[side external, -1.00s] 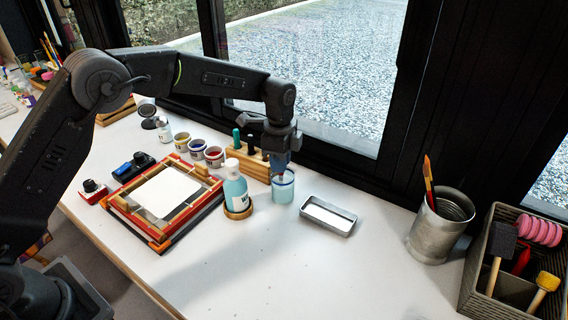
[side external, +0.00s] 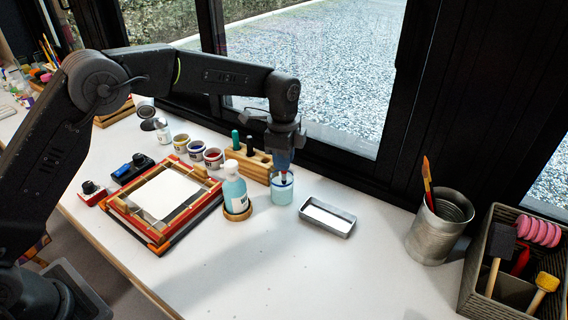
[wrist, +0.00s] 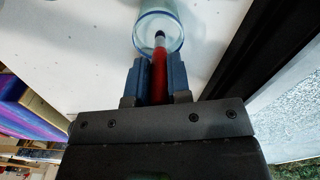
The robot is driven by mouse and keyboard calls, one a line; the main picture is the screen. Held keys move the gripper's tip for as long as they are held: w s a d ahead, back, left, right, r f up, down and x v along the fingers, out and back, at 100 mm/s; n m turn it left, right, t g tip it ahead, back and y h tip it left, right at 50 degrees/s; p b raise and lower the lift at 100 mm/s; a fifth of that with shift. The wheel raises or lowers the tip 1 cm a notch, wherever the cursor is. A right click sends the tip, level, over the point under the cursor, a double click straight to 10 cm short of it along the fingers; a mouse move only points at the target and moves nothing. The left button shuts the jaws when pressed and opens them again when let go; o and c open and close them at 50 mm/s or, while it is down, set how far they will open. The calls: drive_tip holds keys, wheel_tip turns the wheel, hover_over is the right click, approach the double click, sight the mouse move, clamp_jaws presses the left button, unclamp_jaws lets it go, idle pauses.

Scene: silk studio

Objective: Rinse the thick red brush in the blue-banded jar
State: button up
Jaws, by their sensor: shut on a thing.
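My gripper (side external: 283,160) is shut on the thick red brush, directly above the blue-banded jar (side external: 282,196). In the wrist view the red handle of the brush (wrist: 158,82) lies between the two blue fingers (wrist: 158,78). The brush's dark tip points into the mouth of the jar (wrist: 172,18), which holds pale bluish liquid. How deep the tip sits is hard to tell. In the side view most of the brush is hidden by the fingers.
A wooden rack (side external: 249,166) with green and dark handles stands just behind the jar. A blue bottle (side external: 235,192) is close at left, a metal tray (side external: 327,219) close at right. A metal can (side external: 440,228) with a brush stands farther right. The front table is clear.

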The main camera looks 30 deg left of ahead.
drive_tip(key=shift+s+a+r, duration=0.1)
drive_tip(key=shift+a+r, duration=0.05)
drive_tip(key=shift+r, duration=1.2)
drive_tip(key=shift+a+r, duration=0.1)
drive_tip(key=shift+r, duration=1.2)
drive_tip(key=shift+f, duration=0.15)
